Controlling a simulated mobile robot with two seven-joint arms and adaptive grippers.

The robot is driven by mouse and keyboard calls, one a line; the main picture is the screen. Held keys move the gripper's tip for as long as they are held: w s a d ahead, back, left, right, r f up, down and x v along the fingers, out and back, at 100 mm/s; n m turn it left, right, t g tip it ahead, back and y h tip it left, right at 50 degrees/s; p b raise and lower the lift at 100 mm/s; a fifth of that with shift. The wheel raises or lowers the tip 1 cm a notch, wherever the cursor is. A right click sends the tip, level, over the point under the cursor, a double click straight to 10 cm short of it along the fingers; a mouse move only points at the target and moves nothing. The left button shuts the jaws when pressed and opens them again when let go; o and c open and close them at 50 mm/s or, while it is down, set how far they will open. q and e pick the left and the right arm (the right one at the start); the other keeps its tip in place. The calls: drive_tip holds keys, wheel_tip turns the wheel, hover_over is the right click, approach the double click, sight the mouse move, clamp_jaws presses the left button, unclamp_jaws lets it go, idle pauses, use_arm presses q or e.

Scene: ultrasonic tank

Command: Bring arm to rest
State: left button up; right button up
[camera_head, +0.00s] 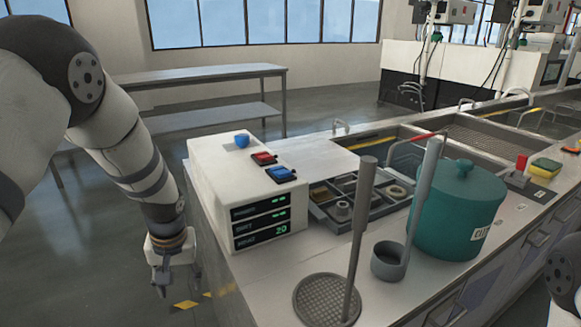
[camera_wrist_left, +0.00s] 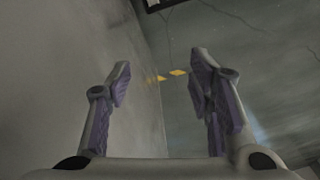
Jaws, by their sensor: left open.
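My left arm comes in from the left in the head view and points down. Its gripper (camera_head: 172,279) hangs low beside the left side of the counter, apart from it. In the left wrist view the two fingers of this gripper (camera_wrist_left: 162,85) stand wide apart. Nothing is between them, only floor and the counter's side panel beyond. My right gripper does not show; only a bit of what appears to be my right arm is at the lower right edge of the head view.
The white control box (camera_head: 245,190) with a blue knob (camera_head: 242,141) stands on the counter, near the left arm. A teal lidded pot (camera_head: 458,213), a grey cup (camera_head: 386,262) and a round mesh basket (camera_head: 325,300) stand to the right. Open floor lies left.

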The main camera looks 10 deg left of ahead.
use_arm(q)
drive_tip(key=s+d+f+m+g+h, duration=0.1)
drive_tip(key=s+d+f, duration=0.2)
drive_tip(key=s+f, duration=0.5)
drive_tip(key=s+d+f+m+g, duration=0.1)
drive_tip(key=s+d+f, duration=0.2)
drive_tip(key=s+f, duration=0.5)
drive_tip(key=s+d+r+m, duration=0.1)
drive_tip(key=s+d, duration=0.1)
drive_tip(key=s, duration=0.8)
drive_tip(key=s+d+r+m+g, duration=0.1)
drive_tip(key=s+d, duration=0.1)
drive_tip(key=s, duration=0.8)
drive_tip(key=shift+h, duration=0.3)
